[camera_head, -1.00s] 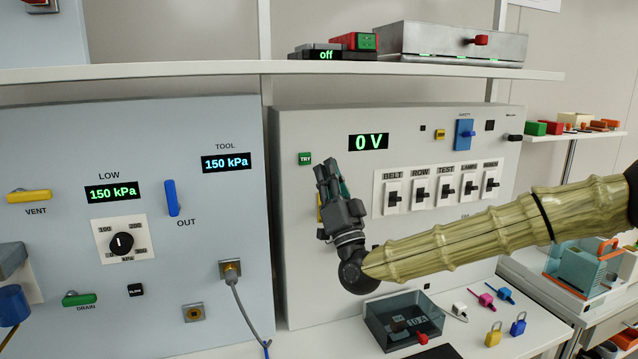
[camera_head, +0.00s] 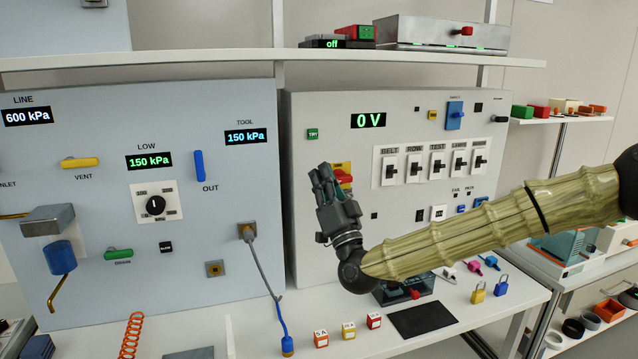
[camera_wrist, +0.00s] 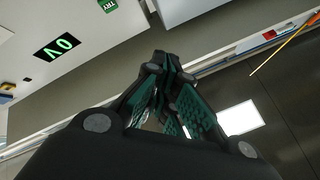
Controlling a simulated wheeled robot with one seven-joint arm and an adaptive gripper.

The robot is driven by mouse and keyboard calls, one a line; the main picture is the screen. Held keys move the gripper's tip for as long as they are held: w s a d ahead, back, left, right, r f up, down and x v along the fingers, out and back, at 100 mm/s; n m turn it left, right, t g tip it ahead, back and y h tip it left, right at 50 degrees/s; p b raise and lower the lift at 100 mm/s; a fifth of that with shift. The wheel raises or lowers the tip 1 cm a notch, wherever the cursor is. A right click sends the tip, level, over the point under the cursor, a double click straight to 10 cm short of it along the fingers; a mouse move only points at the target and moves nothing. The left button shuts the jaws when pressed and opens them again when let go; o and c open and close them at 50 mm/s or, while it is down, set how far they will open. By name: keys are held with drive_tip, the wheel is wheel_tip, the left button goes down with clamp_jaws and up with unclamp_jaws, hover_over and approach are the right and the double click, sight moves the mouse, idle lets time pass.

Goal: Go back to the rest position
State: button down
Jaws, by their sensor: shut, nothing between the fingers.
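My gripper (camera_head: 326,183) is shut and empty. In the head view it points up in front of the left part of the right-hand cabinet (camera_head: 418,118), partly covering a yellow and red switch (camera_head: 343,174). The same gripper shows in the wrist view (camera_wrist: 168,62), its green-padded fingers closed together at the tips. The cabinet's display (camera_head: 368,121) reads 0 V, and it shows tilted at the upper left of the wrist view (camera_wrist: 57,46). I cannot tell the gap between my fingers and the cabinet face.
The left-hand cabinet (camera_head: 100,130) carries a blue OUT lever (camera_head: 199,166) and a hanging hose plug (camera_head: 247,231). Below my arm, a dark mat (camera_head: 422,319), small tagged blocks (camera_head: 348,330) and padlocks (camera_head: 479,292) lie on the white bench. A shelf (camera_head: 200,62) runs above the cabinets.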

drive_tip(key=s+a+f+n+g+h, duration=0.1)
drive_tip(key=s+f+g, duration=0.2)
drive_tip(key=f, duration=0.9)
drive_tip(key=s+a+f+g, duration=0.1)
drive_tip(key=s+f+g, duration=0.2)
drive_tip(key=f, duration=0.8)
drive_tip(key=s+a+f+n+g+h, duration=0.1)
drive_tip(key=s+f+g, duration=0.25)
drive_tip(key=f, duration=0.85)
drive_tip(key=s+d+f+g+h, duration=0.25)
drive_tip(key=s+f, duration=0.35)
drive_tip(key=f, duration=0.4)
drive_tip(key=s+d+f+g+h, duration=0.1)
drive_tip(key=s+d+f+g, duration=0.25)
drive_tip(key=s+f, duration=0.45)
drive_tip(key=s+d+f+g+h, duration=0.1)
drive_tip(key=s+d+f, duration=0.3)
drive_tip(key=s, duration=0.5)
drive_tip(key=s+d+f+g+h, duration=0.2)
drive_tip(key=s+d+f+g, duration=0.2)
drive_tip(key=s+d, duration=0.4)
drive_tip(key=s+d+f+g+h, duration=0.2)
drive_tip(key=s+d+f+g, duration=0.1)
drive_tip(key=s+d, duration=0.4)
drive_tip(key=s+f, duration=0.1)
drive_tip(key=s, duration=0.2)
drive_tip(key=shift+s+f, duration=0.15)
drive_tip(key=shift+f, duration=0.25)
